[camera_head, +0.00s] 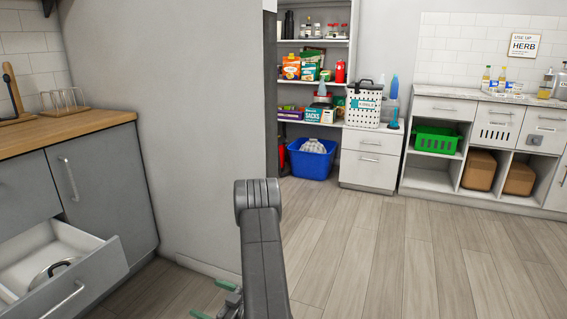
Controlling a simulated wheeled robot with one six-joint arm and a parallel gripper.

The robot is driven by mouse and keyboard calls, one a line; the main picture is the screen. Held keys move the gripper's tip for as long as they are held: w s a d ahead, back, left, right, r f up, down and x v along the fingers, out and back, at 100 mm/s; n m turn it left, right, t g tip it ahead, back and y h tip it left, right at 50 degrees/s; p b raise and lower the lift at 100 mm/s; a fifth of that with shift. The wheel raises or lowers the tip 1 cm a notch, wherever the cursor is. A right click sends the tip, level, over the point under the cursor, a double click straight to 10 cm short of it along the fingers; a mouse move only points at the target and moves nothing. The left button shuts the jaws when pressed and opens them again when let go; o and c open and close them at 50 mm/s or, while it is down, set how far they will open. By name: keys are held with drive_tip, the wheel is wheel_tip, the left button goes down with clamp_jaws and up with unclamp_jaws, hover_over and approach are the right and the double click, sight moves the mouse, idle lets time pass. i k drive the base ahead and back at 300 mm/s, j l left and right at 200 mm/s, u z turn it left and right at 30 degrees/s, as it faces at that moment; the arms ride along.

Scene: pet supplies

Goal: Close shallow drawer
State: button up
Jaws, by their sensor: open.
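A shallow drawer (104,270) stands pulled out from the grey lower cabinet at the lower left. Its front is grey with a metal bar handle (63,301), and its inside is white. A round lid or pan (55,268) with a dark handle lies in it. The drawer's near left part is cut off by the picture edge. My gripper (213,300) is at the bottom edge, right of the drawer and apart from it. Its green-tipped fingers are spread and show nothing between them. Part of the gripper is hidden behind my arm and the frame edge.
A wooden counter (70,132) with a glass rack (65,110) tops the grey cabinet. A grey wall end (205,150) stands behind my arm. The wooden floor (380,250) to the right is clear. A blue bin (311,168) stands by the far shelves.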

sight(103, 263)
drive_tip(key=i+l+u, duration=0.1)
drive_tip(key=l, duration=0.15)
drive_tip(key=i+l, duration=0.1)
drive_tip(key=l+u, duration=0.1)
drive_tip(key=u, duration=2.25)
